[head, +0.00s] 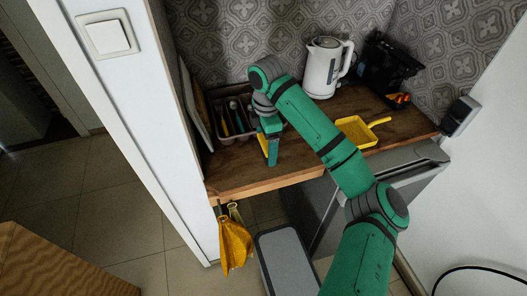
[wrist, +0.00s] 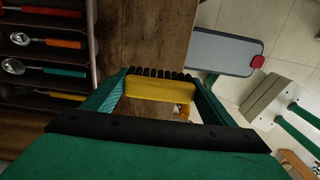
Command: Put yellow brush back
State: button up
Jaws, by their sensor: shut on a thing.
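The yellow brush (wrist: 160,89) with dark bristles is between the two fingers of my gripper (wrist: 162,98) in the wrist view. My gripper is shut on it. In the head view my gripper (head: 269,146) is over the front part of the wooden counter, just right of the cutlery tray, and only a narrow yellow strip of the brush shows there. A yellow dustpan (head: 354,131) lies on the counter to the right, behind my arm, with its handle pointing right. Whether the brush touches the counter cannot be told.
The cutlery tray (head: 225,136) with several utensils stands at the counter's left; it also shows in the wrist view (wrist: 45,104). A white kettle (head: 323,68) and a black machine (head: 383,66) stand behind. Yellow cloth-like items (head: 235,243) hang below the counter edge. A grey bin (head: 284,262) stands below.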

aim_at(266, 146)
jog(key=w+f, duration=0.2)
jog(key=f, duration=0.1)
jog(key=shift+w+a+f, duration=0.1)
jog(key=shift+w, duration=0.2)
jog(key=shift+w+a+f, duration=0.15)
jog(key=shift+w+f, duration=0.05)
jog(key=shift+f, duration=0.1)
jog(key=f, duration=0.3)
jog(key=shift+w+f, duration=0.2)
jog(key=shift+a, duration=0.2)
jog(key=shift+s+d+f, duration=0.1)
jog(key=shift+f, duration=0.05)
jog(key=o, duration=1)
notch_tip(266, 146, up, 12)
jog(key=shift+r, duration=0.2)
